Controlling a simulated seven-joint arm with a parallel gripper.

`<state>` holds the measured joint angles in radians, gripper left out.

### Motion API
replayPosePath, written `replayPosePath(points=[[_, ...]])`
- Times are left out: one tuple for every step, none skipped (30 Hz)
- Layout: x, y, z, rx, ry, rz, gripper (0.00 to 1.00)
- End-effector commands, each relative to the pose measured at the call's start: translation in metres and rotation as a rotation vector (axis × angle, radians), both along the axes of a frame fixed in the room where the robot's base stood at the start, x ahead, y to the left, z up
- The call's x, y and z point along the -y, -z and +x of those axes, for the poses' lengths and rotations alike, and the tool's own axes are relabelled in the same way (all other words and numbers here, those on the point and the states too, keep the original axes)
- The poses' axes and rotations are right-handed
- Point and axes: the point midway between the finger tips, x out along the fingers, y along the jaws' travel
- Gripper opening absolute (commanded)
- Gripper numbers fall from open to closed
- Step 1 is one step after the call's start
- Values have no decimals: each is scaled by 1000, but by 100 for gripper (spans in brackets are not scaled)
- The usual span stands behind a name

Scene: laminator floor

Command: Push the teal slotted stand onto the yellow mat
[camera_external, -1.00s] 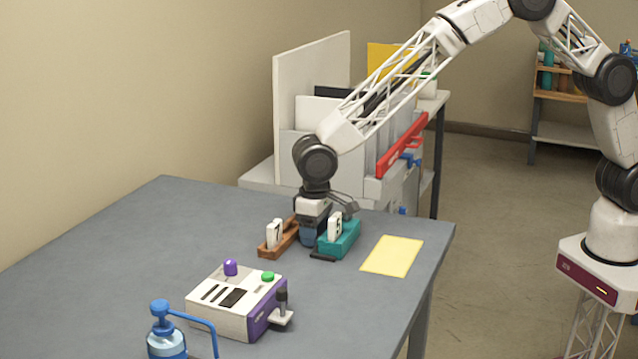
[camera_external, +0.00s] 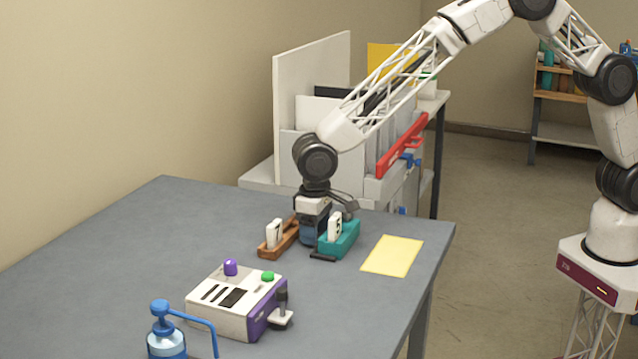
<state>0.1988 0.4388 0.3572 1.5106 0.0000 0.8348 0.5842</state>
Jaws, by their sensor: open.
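The teal slotted stand (camera_external: 345,241) sits on the grey table with a white numbered card (camera_external: 334,229) upright in it. The yellow mat (camera_external: 392,256) lies flat to its right, with a strip of bare table between them. My gripper (camera_external: 316,250) is down at table height, open, on the left side of the teal stand, between it and a brown stand. A dark fingertip shows low by the stand's near left end; the other finger is hidden. I cannot tell whether the gripper touches the teal stand.
The brown slotted stand (camera_external: 280,242) with a white card is close on the left. A white and purple device (camera_external: 235,303) and a blue pump bottle (camera_external: 166,335) stand toward the front. The table's right edge lies just past the mat.

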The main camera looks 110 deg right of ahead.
Motion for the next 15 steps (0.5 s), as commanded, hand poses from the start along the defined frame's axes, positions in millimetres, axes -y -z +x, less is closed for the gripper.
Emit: replayPosePath(points=[[0, -1, 0, 0, 0, 0, 64], [0, -1, 0, 0, 0, 0, 64], [0, -2, 0, 0, 0, 0, 64], [0, -2, 0, 0, 0, 0, 64], [0, -3, 0, 0, 0, 0, 64], [0, -3, 0, 0, 0, 0, 64], [0, -4, 0, 0, 0, 0, 64], [0, -4, 0, 0, 0, 0, 64], [0, -5, 0, 0, 0, 0, 64], [0, -5, 0, 0, 0, 0, 64], [0, -5, 0, 0, 0, 0, 64], [0, -6, 0, 0, 0, 0, 64], [0, -6, 0, 0, 0, 0, 64], [0, -6, 0, 0, 0, 0, 64], [0, -6, 0, 0, 0, 0, 64]])
